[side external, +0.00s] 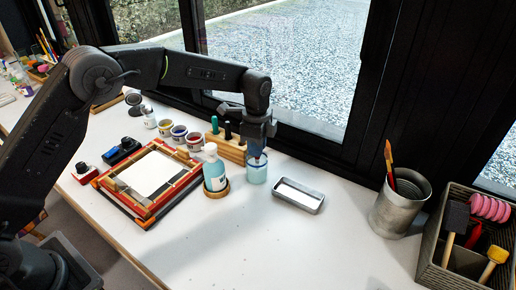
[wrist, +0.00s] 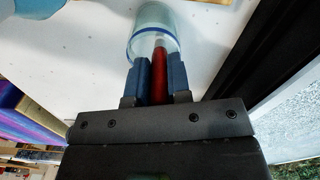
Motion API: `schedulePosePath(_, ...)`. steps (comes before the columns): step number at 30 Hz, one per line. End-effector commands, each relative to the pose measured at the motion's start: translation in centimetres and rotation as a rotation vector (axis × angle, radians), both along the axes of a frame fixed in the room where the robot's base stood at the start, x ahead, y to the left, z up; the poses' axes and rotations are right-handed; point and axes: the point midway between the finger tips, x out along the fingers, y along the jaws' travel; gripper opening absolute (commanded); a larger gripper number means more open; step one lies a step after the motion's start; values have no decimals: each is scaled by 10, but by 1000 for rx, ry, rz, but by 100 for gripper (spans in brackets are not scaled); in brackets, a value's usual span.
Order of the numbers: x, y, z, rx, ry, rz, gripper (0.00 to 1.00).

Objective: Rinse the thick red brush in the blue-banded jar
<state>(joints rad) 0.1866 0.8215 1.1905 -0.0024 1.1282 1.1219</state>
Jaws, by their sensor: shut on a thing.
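My gripper (wrist: 160,80) is shut on the thick red brush (wrist: 159,68) in the wrist view. The brush points into the mouth of the blue-banded jar (wrist: 153,20), with its pale ferrule at the rim. How deep the tip sits is hard to tell. In the side view my gripper (side external: 259,148) is directly above the same jar (side external: 257,173), which stands on the white table. The brush is mostly hidden there by the fingers.
A bottle of blue liquid (side external: 214,170) stands close left of the jar. A wooden block with several tools (side external: 232,153) is behind it. A metal tray (side external: 298,195) lies to the right. A metal can (side external: 398,208) and a basket (side external: 433,250) are farther right. The front table is clear.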

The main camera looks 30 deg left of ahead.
Motion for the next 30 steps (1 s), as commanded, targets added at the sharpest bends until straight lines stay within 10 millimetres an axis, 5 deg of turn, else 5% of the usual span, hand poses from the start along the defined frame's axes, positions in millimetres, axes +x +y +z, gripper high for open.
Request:
schedulePosePath(16,-10,-11,3,0,0,-1,3)
schedulePosePath(21,-2,-10,-8,0,1,0,3)
schedulePosePath(30,-5,5,1,0,2,0,3)
